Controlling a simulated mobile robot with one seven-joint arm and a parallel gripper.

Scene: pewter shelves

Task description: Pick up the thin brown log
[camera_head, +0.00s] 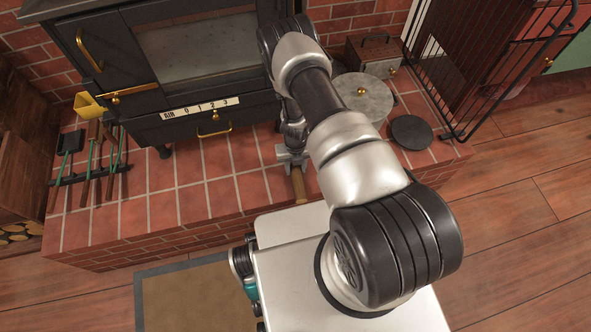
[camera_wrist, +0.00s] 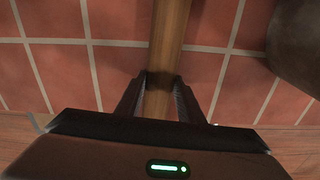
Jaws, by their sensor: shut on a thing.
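The thin brown log (camera_wrist: 172,28) runs up the middle of the wrist view, over the red brick hearth. Its near end passes between the two fingers of my gripper (camera_wrist: 160,90), which are shut on it. In the head view a short piece of the log (camera_head: 299,186) shows just below my gripper (camera_head: 292,158), near the hearth's front edge. My arm hides the rest of it there. I cannot tell whether the log touches the bricks.
A black stove (camera_head: 175,65) stands behind the tiled hearth (camera_head: 190,185). Fire tools (camera_head: 97,160) lie on the left. A round grey lid (camera_head: 362,95), a black disc (camera_head: 411,132) and a black fireguard (camera_head: 480,75) are on the right. Bare tiles lie left of my gripper.

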